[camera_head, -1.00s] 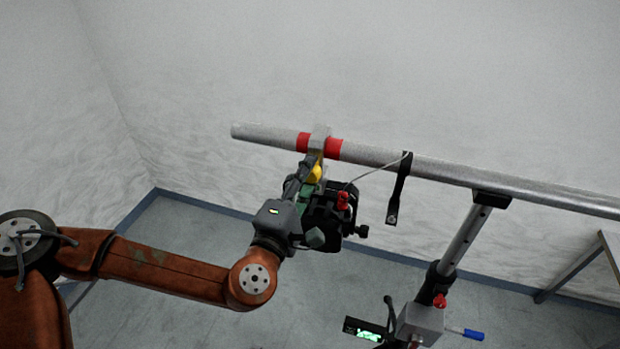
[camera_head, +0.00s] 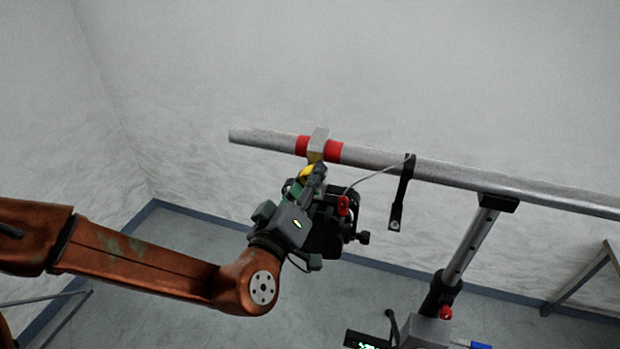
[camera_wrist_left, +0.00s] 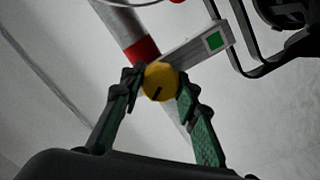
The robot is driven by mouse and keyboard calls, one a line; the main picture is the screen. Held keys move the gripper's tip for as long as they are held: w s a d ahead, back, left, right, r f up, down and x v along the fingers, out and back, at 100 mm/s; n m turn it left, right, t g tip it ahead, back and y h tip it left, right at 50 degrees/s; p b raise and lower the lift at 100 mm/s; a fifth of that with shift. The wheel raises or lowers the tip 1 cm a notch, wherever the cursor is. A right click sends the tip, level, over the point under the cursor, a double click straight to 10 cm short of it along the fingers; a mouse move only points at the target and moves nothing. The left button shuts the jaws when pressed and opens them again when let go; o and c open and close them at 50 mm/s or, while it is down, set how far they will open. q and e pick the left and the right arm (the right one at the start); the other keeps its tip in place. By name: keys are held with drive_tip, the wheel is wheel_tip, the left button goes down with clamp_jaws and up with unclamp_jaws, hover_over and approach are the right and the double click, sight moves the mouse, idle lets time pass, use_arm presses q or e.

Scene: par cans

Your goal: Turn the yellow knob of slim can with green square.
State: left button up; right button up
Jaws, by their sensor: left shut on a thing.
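The yellow knob (camera_wrist_left: 160,82) has a dark slot and shows between the fingers of my left gripper (camera_wrist_left: 157,84) in the left wrist view. My left gripper (camera_head: 312,176) is shut on the knob, with a finger on each side. In the head view the knob (camera_head: 306,171) is partly hidden by the gripper. The green square (camera_wrist_left: 214,41) is on the pale clamp bar (camera_wrist_left: 195,50) beside the knob. The black can (camera_head: 328,232) hangs below the pipe, largely covered by my gripper in the head view. My right gripper is not in view.
A grey pipe (camera_head: 450,177) with red bands (camera_head: 334,151) runs across the view. A black strap (camera_head: 402,192) and a safety cable hang from it. A stand post (camera_head: 468,245) holds it up at the right. A red knob (camera_head: 343,204) sits near my gripper.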

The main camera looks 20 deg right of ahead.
use_arm(q)
drive_tip(key=shift+s+f+m, duration=0.1)
drive_tip(key=shift+m, duration=1.5)
drive_tip(key=shift+f, duration=0.15)
drive_tip(key=o, duration=1.2)
drive_tip(key=shift+c, duration=0.2)
drive_tip(key=v, duration=0.7)
drive_tip(key=shift+s+a+r, duration=0.15)
drive_tip(key=shift+s+r, duration=0.05)
